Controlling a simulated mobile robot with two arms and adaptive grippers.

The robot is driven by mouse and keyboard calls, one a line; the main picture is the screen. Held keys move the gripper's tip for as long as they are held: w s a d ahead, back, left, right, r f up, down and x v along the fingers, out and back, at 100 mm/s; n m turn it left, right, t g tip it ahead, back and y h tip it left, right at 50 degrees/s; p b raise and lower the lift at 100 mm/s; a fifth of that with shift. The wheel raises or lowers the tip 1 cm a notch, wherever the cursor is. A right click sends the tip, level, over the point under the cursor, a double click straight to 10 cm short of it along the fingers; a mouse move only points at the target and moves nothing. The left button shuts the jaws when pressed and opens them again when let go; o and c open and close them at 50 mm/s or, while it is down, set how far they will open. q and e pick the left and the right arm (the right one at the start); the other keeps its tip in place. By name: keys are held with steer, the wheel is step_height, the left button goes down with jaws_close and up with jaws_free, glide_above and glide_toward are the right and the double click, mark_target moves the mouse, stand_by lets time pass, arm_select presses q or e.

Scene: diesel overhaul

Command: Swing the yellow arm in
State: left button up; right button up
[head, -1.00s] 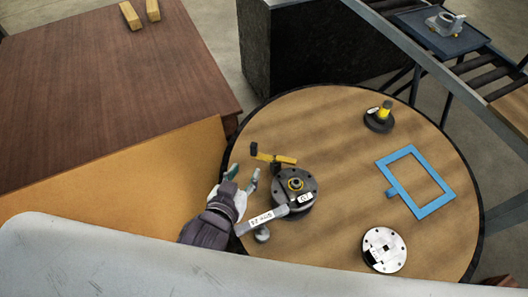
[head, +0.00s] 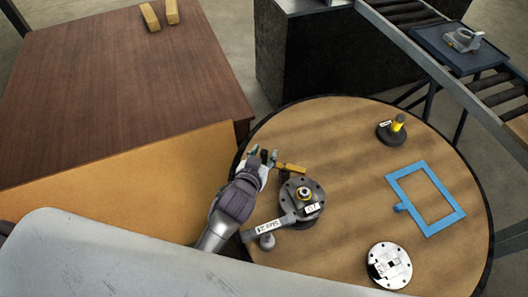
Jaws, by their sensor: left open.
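The yellow arm (head: 291,168) is a short bar at the upper left of a dark round fixture (head: 303,203) on the round table. The fixture has a brass-coloured centre and a small white label. My left gripper (head: 263,155) is open at the left end of the yellow arm. Its fingers hide the arm's black end, and I cannot tell whether they touch it. A grey labelled lever (head: 270,227) sticks out from the fixture's lower left. My right gripper is not in view.
The round table (head: 345,135) also holds a black base with a yellow post (head: 391,129), a blue frame (head: 441,220) and a pale metal disc (head: 389,265). A brown table (head: 120,90) stands close on the left. The table's upper middle is clear.

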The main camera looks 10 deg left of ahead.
arm_select(q)
steer(key=shift+w, duration=0.2)
jaws_close()
stand_by(0.4)
